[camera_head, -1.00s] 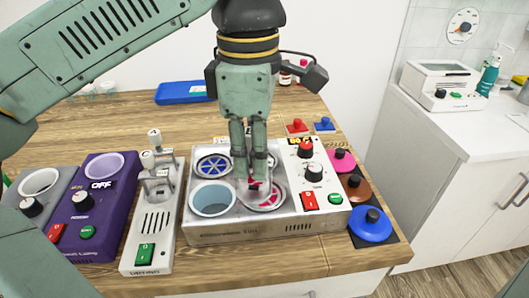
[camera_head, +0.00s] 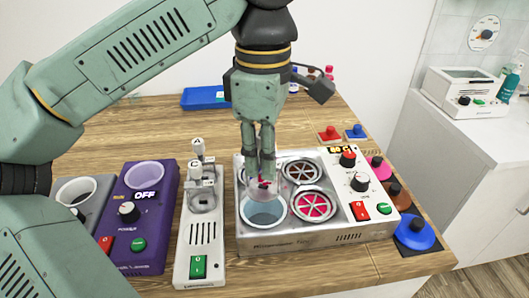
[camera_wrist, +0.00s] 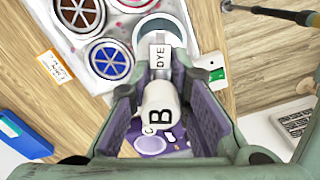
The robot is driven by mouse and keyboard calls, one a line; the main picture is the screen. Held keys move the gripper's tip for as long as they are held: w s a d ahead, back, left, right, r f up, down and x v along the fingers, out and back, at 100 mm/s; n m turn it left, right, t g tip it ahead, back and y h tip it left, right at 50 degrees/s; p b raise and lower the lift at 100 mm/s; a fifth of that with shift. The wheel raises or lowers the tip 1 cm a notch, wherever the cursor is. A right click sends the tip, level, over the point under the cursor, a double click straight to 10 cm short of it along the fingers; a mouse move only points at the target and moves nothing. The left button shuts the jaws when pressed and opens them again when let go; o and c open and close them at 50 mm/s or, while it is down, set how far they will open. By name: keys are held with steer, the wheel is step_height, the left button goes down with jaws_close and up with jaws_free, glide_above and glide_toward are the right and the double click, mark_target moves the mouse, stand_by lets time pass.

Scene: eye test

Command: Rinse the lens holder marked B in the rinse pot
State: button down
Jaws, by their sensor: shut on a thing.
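My gripper (camera_head: 261,176) is shut on the lens holder marked B (camera_wrist: 158,110), whose white knob shows its letter in the wrist view. In the head view, a clear, pinkish lower part of the holder (camera_head: 262,190) hangs below my fingertips at the back rim of the round pot of bluish liquid (camera_head: 265,213). Whether it dips into the liquid is unclear. The pot is the front left well of the metal unit (camera_head: 300,240). Two other holders, A (camera_head: 197,147) and C (camera_head: 195,171), stand in the white stand (camera_head: 201,236).
The unit's front right well (camera_head: 312,205) has a red spoked cover, and dials and switches sit at its right. A purple machine (camera_head: 143,222) marked OFF stands left of the white stand. A blue tray (camera_head: 205,97) lies at the back. The wooden table behind the machines is largely clear.

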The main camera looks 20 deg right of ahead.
mark_target(263, 187)
steer(key=shift+f+b, duration=3.6)
steer(key=shift+f, duration=1.45)
steer(key=shift+f+b, duration=0.35)
steer(key=shift+f, duration=0.15)
steer(key=shift+r, duration=0.15)
steer(key=shift+r+p, duration=3.1)
steer(key=shift+r, duration=0.55)
